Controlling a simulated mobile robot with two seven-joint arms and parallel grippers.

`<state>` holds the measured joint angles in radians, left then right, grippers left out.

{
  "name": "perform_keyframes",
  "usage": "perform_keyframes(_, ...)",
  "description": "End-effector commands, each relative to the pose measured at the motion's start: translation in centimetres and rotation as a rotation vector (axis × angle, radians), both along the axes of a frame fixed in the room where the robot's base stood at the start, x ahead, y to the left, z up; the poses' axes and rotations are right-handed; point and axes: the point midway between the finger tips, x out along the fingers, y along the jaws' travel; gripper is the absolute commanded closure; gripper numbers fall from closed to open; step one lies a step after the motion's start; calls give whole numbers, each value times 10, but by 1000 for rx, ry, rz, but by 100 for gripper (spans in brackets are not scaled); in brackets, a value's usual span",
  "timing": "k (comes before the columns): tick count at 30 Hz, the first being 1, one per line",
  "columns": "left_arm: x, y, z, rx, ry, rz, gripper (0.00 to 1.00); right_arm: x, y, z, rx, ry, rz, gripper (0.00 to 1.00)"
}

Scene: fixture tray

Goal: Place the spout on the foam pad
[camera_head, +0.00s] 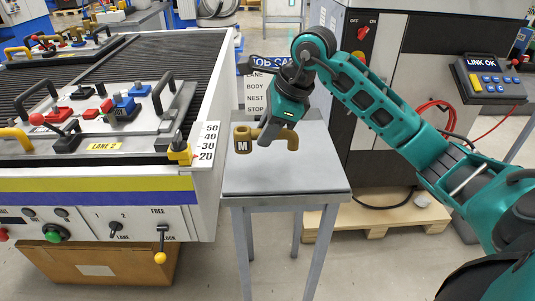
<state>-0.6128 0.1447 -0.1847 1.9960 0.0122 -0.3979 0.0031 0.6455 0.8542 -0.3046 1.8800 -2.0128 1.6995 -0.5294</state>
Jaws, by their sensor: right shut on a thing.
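The spout (242,137) is a tan-brown curved piece with an end marked "M". My right gripper (268,137) is shut on it and holds it over the small grey table. The gripper points down and its fingers partly hide the spout. A flat grey pad (285,175) covers the top of the table; I take it to be the foam pad. I cannot tell whether the spout touches the pad or hangs just above it. My left gripper does not show in the head view.
A conveyor machine stands left of the table, with a fixture tray (150,126) carrying red and blue blocks and black handles. A yellow stop (179,151) sits at its edge by a number scale. A grey cabinet with a switch stands behind right. The pad's front is clear.

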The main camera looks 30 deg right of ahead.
Motion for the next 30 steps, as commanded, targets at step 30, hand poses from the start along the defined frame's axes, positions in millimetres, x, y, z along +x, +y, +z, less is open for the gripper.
perform_keyframes(30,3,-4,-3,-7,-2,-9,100,0,0,-59,0,-1,0,64)
